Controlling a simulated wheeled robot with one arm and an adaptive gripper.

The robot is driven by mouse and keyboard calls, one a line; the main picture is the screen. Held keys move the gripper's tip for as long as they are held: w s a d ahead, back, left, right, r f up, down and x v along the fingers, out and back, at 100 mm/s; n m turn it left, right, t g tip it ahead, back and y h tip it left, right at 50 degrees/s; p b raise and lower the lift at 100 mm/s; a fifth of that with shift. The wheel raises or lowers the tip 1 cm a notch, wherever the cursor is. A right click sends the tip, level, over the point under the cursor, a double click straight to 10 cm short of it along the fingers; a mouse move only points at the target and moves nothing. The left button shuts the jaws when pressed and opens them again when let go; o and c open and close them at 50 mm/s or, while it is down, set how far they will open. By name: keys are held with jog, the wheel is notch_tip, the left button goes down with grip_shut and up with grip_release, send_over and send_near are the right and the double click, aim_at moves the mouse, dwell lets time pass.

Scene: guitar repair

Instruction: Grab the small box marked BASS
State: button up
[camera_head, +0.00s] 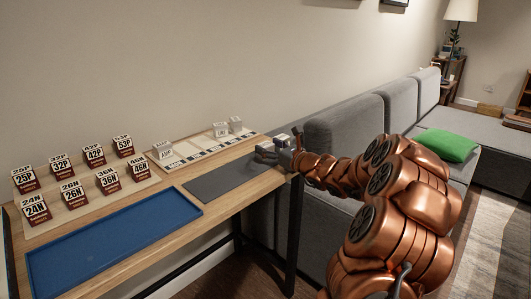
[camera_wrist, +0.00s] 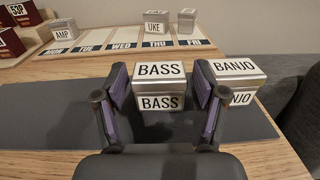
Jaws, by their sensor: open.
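The small box marked BASS (camera_wrist: 160,86) is silver with white labels on its top and front. In the wrist view it stands on the dark grey mat (camera_wrist: 50,115), straight ahead between my fingers. My gripper (camera_wrist: 160,100) is open, with one finger at the box's left side and the other at its right side. I cannot tell whether either finger touches it. In the head view my gripper (camera_head: 278,150) is at the right end of the table, and the BASS box is hard to make out there.
The BANJO box (camera_wrist: 238,76) stands close to the right of my right finger. Behind are the UKE box (camera_wrist: 156,22) and AMP box (camera_wrist: 63,29) on a weekday board (camera_wrist: 90,43). A blue tray (camera_head: 115,240) and several numbered boxes stand left. A grey sofa (camera_head: 345,130) adjoins the table's right.

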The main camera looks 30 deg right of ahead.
jog(key=shift+w+a, duration=0.2)
jog(key=shift+w, duration=0.45)
jog(key=c, duration=1)
jog(key=shift+o, duration=0.2)
jog(key=shift+r, duration=0.1)
